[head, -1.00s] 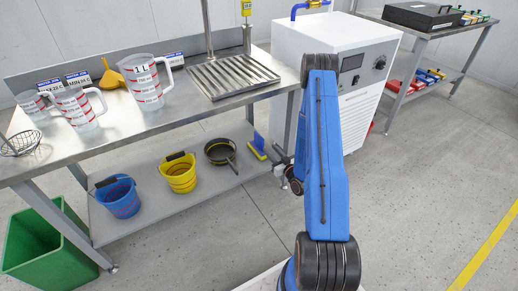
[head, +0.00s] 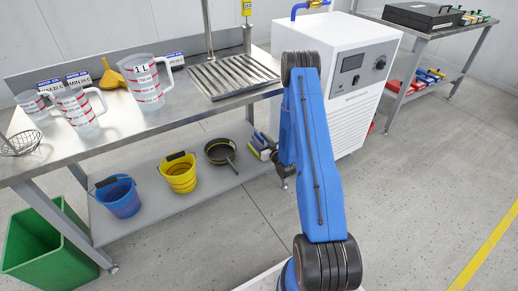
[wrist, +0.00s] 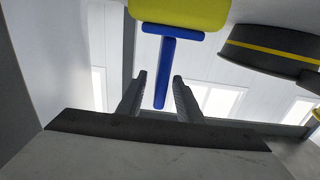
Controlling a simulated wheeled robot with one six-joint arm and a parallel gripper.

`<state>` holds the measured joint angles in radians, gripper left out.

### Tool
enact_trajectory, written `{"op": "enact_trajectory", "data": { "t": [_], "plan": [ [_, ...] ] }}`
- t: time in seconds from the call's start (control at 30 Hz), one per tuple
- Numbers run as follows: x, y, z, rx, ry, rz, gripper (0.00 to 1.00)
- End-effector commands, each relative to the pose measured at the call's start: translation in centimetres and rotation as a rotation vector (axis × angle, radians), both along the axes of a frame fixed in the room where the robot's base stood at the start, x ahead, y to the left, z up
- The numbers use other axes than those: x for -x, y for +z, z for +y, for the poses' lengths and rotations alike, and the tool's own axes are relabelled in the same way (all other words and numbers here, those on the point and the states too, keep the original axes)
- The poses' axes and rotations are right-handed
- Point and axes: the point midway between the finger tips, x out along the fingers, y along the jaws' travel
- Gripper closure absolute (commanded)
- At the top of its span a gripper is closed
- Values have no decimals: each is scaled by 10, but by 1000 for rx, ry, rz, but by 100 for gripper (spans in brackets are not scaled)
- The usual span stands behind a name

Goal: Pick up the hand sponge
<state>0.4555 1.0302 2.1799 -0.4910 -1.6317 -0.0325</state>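The hand sponge, a yellow block with a blue T-shaped handle, is on the lower shelf at its right end in the head view (head: 259,137), partly hidden by my gripper. In the wrist view its yellow block is at the top edge and the blue handle (wrist: 167,62) points down. My gripper (wrist: 159,88) is open. Its two dark fingers lie either side of the handle's end, with gaps visible on both sides. In the head view my gripper (head: 267,149) is at the sponge, but its fingers are too small to judge.
A black pan (head: 220,152) lies on the shelf left of the sponge and also shows in the wrist view (wrist: 272,50). A yellow bucket (head: 180,175) and blue bucket (head: 120,198) stand farther left. The bench top (head: 190,115) is above, and a white machine (head: 350,90) stands right.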

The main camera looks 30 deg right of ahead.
Motion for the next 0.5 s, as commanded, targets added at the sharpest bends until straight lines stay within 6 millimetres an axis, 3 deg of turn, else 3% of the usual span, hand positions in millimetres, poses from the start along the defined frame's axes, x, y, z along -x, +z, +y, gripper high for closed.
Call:
{"op": "enact_trajectory", "data": {
  "t": [0.27,0.4,0.5],
  "plan": [
    [-7,0,0,-1,-1,1,67],
    [-7,0,0,0,-1,1,96],
    [-7,0,0,0,-1,1,100]
  ]
}}
